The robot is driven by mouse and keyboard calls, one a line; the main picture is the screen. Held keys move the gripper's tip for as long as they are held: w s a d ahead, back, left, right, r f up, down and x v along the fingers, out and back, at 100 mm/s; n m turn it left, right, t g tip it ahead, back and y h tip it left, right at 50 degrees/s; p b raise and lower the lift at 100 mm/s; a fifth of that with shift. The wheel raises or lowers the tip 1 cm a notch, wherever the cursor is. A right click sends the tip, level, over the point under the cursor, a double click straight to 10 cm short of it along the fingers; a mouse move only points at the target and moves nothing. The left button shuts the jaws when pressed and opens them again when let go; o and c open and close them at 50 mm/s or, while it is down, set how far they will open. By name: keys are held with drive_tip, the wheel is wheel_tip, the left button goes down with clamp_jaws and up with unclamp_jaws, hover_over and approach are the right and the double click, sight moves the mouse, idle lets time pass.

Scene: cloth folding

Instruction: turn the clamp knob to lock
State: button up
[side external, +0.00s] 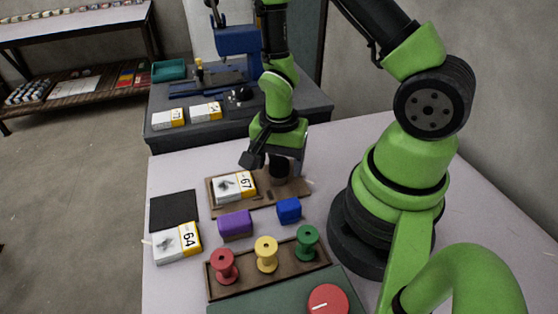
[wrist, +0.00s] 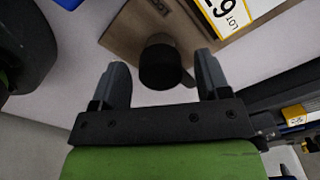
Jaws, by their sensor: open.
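A dark, round-topped knob (wrist: 160,64) stands at the edge of a brown wooden board (wrist: 118,40) in the wrist view. It looks like the clamp knob. My gripper (wrist: 163,66) is open, with one finger on either side of the knob and visible gaps between. In the side view my gripper (side external: 274,163) points down over the right part of the board (side external: 262,201), and the dark knob (side external: 279,173) shows partly below it. A white and yellow box marked 67 (side external: 232,186) lies on the board's left part.
Purple (side external: 235,224) and blue (side external: 289,210) blocks lie in front of the board. Nearer are a rack of red, yellow and green spools (side external: 266,254) and a red dial (side external: 328,299). A box marked 64 (side external: 177,243) and black mat (side external: 173,211) lie left.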

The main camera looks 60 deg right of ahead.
drive_tip(key=shift+f, duration=0.15)
drive_tip(key=shift+c, duration=0.2)
drive_tip(key=c, duration=0.9)
